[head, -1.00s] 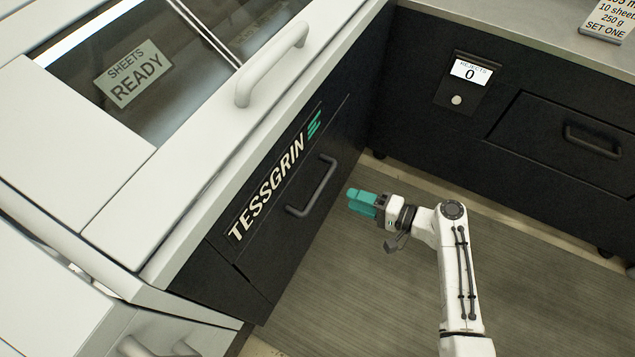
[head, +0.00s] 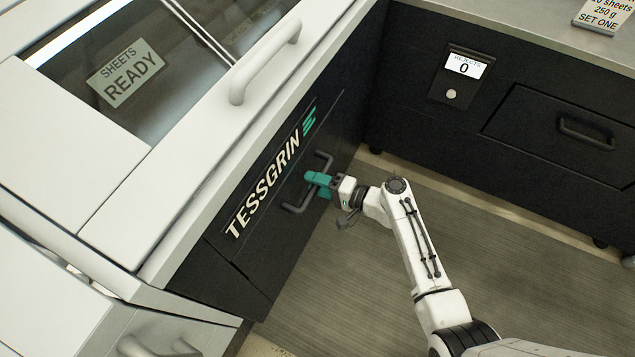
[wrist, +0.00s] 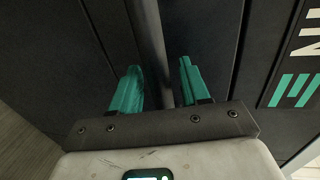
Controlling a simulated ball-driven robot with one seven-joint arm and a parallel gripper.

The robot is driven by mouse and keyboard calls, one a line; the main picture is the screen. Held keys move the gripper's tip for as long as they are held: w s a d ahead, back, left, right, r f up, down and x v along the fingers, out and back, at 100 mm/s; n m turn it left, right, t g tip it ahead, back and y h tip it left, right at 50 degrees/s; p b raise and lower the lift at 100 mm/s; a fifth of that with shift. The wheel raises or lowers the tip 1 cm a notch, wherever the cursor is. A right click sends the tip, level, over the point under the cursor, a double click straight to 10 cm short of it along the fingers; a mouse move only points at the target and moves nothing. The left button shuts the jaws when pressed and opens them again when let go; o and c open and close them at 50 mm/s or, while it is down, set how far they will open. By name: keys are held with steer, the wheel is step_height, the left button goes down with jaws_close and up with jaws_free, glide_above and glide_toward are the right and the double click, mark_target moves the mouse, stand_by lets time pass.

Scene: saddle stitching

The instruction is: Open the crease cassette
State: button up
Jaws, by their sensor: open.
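The black drawer front (head: 262,238) with the TESSGRIN label has a dark bar handle (head: 292,209). No label in view names it as the crease cassette. My gripper (head: 318,184) is at the middle of this handle, with its teal fingers covering part of the bar. In the wrist view the handle bar (wrist: 150,45) runs between the two open teal fingers (wrist: 160,88). A gap shows on the right side of the bar, and the left finger is close to it. The drawer front looks flush with the cabinet.
A white lid with a light handle (head: 265,62) and a SHEETS READY sign (head: 126,73) lies above. At right a dark cabinet has a REJECTS display (head: 465,66) reading 0 and another drawer handle (head: 586,132). The floor (head: 480,255) before the drawer is clear.

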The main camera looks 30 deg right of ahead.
steer(key=shift+c, duration=0.4)
jaws_close()
steer(key=shift+s, duration=0.1)
